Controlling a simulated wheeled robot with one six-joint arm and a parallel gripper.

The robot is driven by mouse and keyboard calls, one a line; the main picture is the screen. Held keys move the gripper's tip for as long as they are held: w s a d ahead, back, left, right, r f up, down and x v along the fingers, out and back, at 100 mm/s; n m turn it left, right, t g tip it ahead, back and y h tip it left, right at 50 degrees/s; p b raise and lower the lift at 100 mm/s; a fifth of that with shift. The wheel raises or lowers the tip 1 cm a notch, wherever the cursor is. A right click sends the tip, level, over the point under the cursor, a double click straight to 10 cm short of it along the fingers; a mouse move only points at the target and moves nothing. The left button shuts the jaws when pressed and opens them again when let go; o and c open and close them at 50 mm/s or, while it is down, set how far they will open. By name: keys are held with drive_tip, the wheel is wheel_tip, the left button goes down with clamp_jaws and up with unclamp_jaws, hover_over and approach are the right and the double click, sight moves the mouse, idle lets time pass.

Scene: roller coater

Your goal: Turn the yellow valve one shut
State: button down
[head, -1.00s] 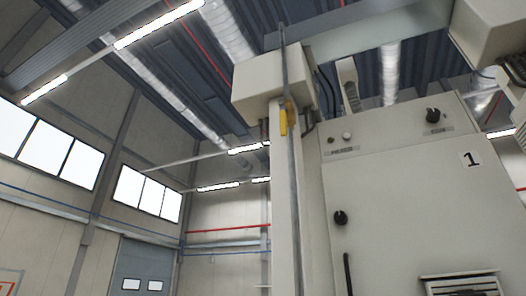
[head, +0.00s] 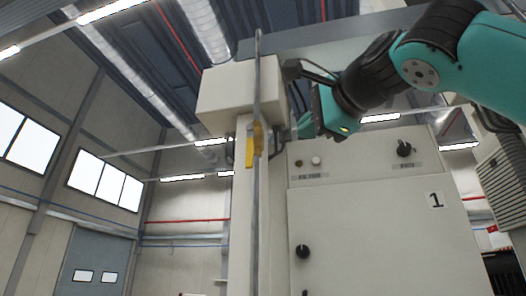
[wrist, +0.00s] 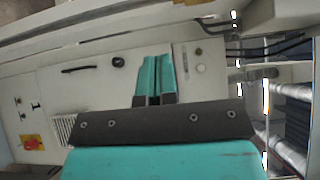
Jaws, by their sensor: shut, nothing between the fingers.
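The yellow valve (head: 252,148) sits on a thin vertical grey pipe, just below a beige box. Its yellow lever hangs down along the pipe, slightly tilted. I cannot pick the valve out in the wrist view. My gripper (head: 301,126) is at the right of the valve, apart from it, in front of the cabinet's top in the head view. In the wrist view its teal fingers (wrist: 156,77) are close together and hold nothing.
The beige cabinet (head: 375,225) marked 1, with black knobs, stands right of the pipe (head: 258,215). A beige box (head: 228,94) and beam are above the valve. Dark cables (head: 315,70) run near my gripper. Left of the pipe is open room. A red button on yellow (wrist: 32,142) shows in the wrist view.

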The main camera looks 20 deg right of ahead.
sight(250, 146)
drive_tip(key=w+a+p, duration=0.3)
drive_tip(key=w+a, duration=0.1)
drive_tip(key=w, duration=0.7)
drive_tip(key=shift+w+a+f+p, duration=0.15)
drive_tip(key=shift+w+a+p, duration=0.2)
drive_tip(key=shift+w+p, duration=0.05)
